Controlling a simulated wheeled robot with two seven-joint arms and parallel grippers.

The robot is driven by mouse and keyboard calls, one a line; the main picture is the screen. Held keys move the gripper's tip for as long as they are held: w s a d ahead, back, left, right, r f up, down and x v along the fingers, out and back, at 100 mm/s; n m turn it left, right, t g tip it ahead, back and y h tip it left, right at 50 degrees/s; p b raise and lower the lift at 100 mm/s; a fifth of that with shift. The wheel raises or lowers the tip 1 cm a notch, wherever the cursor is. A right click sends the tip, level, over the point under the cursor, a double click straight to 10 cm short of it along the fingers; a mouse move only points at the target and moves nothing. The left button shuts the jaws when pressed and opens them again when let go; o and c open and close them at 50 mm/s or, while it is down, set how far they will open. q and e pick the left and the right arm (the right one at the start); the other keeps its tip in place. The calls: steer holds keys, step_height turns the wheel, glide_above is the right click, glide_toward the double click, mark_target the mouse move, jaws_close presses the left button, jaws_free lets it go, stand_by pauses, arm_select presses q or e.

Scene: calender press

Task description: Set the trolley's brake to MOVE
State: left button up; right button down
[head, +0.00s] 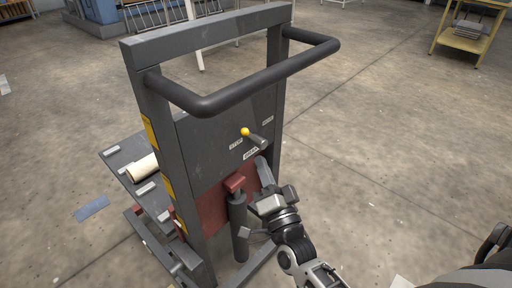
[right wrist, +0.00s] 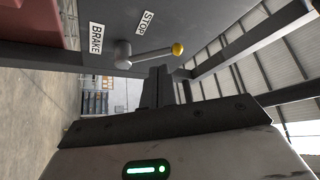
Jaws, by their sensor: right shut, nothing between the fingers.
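The trolley (head: 205,40) stands upright with its dark panel towards me. Its brake lever has a yellow knob (head: 245,132) on a short grey arm and points up and left from its pivot (head: 262,144), nearer the STOP label (head: 236,145) than the MOVE label (head: 267,122). My right gripper (head: 262,165) is shut and empty, just below the lever in the head view. In the right wrist view its fingertips (right wrist: 160,72) are close to the lever arm (right wrist: 150,53), on the side away from STOP (right wrist: 146,22); contact is unclear. My left gripper is out of view.
The push handle (head: 250,80) juts out above the lever. A grey cylinder (head: 238,225) stands against the panel below. A cream roll (head: 142,168) lies on the trolley's shelf. The floor to the right is open, with a yellow table (head: 468,42) far back.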

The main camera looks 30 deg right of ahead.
mark_target(252, 138)
steer(key=x, duration=0.5)
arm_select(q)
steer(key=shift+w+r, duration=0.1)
